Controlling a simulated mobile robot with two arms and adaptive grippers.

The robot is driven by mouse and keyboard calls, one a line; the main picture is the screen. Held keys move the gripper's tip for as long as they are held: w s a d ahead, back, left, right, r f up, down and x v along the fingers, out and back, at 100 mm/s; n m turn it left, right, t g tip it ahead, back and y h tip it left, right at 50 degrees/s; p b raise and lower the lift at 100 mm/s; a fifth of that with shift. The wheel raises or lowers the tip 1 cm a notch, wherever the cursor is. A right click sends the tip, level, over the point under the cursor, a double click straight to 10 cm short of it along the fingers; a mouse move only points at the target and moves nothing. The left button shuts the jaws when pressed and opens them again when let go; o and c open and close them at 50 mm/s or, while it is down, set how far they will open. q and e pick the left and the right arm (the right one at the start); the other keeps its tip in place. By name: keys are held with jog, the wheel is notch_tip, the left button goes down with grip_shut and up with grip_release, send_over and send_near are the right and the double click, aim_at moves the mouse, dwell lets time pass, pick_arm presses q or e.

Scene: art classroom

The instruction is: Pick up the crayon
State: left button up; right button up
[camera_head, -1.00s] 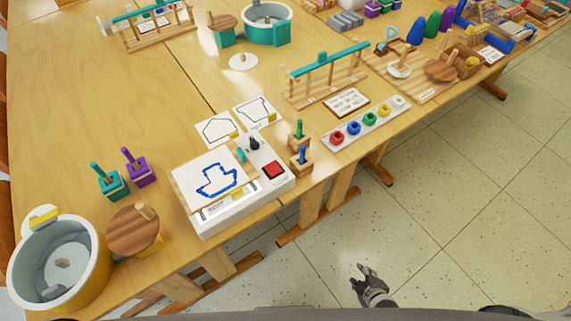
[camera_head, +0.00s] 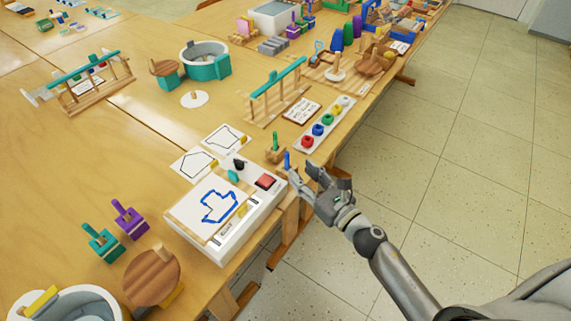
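A blue crayon-like stick (camera_head: 287,159) stands upright at the table's front edge; its wooden holder is mostly hidden behind my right gripper. A green stick (camera_head: 275,141) stands in a wooden block just behind it. Which one is the task's crayon, I cannot tell. My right gripper (camera_head: 302,170) is open, its fingers spread and pointing toward the blue stick. It is close by, and I cannot tell whether it touches. No object shows between the fingers. My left gripper is not in view.
A white drawing device (camera_head: 230,248) with a red button lies left of my gripper. A white tray (camera_head: 325,122) of coloured knobs lies beyond. Teal (camera_head: 98,233) and purple (camera_head: 124,208) sticks stand in blocks at left. The floor at right is clear.

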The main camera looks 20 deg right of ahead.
aim_at(288, 159)
jog(key=shift+x, duration=0.95)
jog(key=shift+w+a+r+p, duration=0.2)
jog(key=shift+w+p, duration=0.2)
jog(key=shift+w, duration=0.1)
jog(key=p+x, duration=0.1)
jog(key=x, duration=0.2)
jog(key=shift+w+a+r, duration=0.1)
jog(key=shift+w, duration=0.15)
jog(key=shift+w+a, duration=0.2)
jog(key=shift+w, duration=0.2)
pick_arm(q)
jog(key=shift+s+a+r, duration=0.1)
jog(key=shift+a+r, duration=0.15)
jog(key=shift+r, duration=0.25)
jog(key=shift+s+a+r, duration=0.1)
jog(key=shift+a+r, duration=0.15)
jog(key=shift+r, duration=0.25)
pick_arm(e)
grip_shut()
